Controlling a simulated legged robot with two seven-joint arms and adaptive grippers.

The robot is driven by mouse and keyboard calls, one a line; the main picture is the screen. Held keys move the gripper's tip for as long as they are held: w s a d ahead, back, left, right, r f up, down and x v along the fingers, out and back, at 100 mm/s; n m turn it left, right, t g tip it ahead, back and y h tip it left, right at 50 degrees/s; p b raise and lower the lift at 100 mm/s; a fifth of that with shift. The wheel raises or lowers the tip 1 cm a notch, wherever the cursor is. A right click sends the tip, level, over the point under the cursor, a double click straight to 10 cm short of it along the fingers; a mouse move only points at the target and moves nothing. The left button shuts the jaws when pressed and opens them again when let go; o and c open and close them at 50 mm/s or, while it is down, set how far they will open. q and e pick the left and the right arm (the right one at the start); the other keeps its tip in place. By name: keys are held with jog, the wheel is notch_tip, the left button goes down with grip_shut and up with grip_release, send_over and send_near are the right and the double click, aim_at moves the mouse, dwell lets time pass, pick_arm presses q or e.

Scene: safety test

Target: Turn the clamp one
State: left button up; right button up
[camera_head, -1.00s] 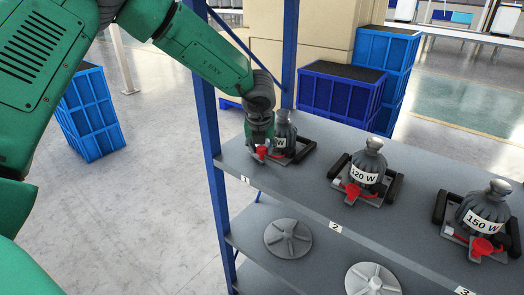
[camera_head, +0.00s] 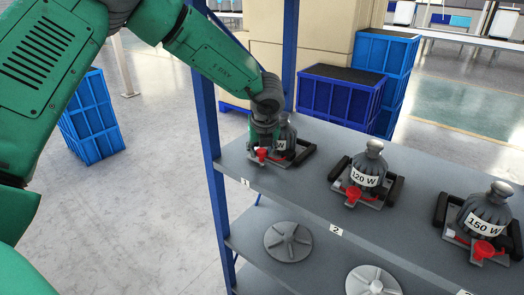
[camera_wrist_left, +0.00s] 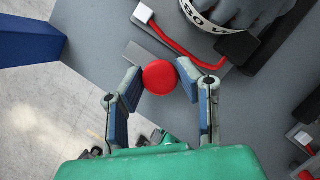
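Clamp one stands on the upper shelf above label 1 (camera_head: 245,183). It has a red knob (camera_head: 262,154), a red handle bar (camera_wrist_left: 185,48) and a grey weight (camera_head: 288,133) in its black-armed holder. My left gripper (camera_head: 263,146) is down at the front left of this weight and hides part of it. In the left wrist view, the fingers of the left gripper (camera_wrist_left: 160,75) bend inward on both sides of the round red knob (camera_wrist_left: 159,77) and appear to touch it. My right gripper is in neither view.
Clamp two with a 120 W weight (camera_head: 367,170) and clamp three with a 150 W weight (camera_head: 484,214) stand to the right on the grey shelf (camera_head: 310,200). A blue post (camera_head: 207,120) rises close left of my left gripper. Grey discs (camera_head: 288,241) lie on the lower shelf.

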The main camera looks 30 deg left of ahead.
pick_arm(q)
jog(key=o, duration=0.3)
jog(key=shift+s+f, duration=0.15)
jog(key=shift+d+r, duration=0.1)
jog(key=shift+r, duration=0.15)
jog(key=v, duration=1.1)
jog(key=shift+r, duration=0.2)
jog(key=shift+d, duration=0.1)
